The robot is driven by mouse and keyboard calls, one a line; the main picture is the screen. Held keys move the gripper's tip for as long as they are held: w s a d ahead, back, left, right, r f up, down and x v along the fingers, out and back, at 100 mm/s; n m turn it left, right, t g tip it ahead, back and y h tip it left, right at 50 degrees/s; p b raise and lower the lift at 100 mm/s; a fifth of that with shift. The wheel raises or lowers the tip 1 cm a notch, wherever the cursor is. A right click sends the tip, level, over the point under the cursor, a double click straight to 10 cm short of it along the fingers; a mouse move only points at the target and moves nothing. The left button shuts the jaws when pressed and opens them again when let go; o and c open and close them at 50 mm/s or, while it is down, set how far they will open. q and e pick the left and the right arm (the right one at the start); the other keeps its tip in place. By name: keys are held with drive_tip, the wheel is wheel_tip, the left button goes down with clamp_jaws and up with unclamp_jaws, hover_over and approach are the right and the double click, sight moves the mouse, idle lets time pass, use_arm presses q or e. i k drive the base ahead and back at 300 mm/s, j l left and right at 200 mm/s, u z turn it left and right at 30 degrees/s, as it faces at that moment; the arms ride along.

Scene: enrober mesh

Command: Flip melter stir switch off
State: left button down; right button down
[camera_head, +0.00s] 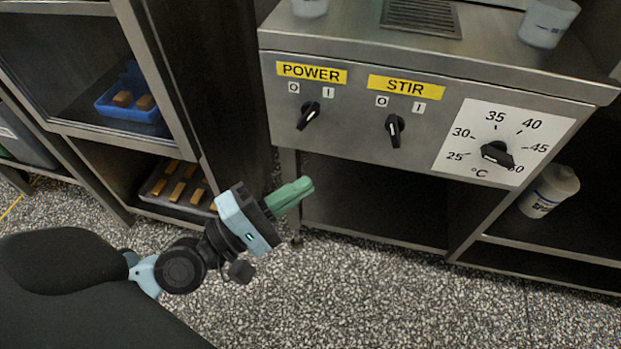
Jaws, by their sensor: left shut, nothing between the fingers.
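The melter's front panel (350,128) carries a black STIR switch (395,129) under a yellow STIR label (406,86). The O mark is above it to the left and the I mark above it to the right. The knob looks nearly upright; I cannot tell for sure which mark it points to. My left gripper (308,187), with green fingers, is shut and empty. It is below and left of the STIR switch, apart from the panel. My right gripper is not in view.
A black POWER switch (308,115) is left of STIR, and a temperature dial (497,153) is right of it. Metal shelving (160,140) with a blue bin (135,104) stands at the left. A white bottle (548,191) is on the lower right shelf. Speckled floor lies below.

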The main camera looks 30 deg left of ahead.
sight(394, 124)
drive_tip(key=k+j, duration=0.7)
drive_tip(key=k, duration=0.2)
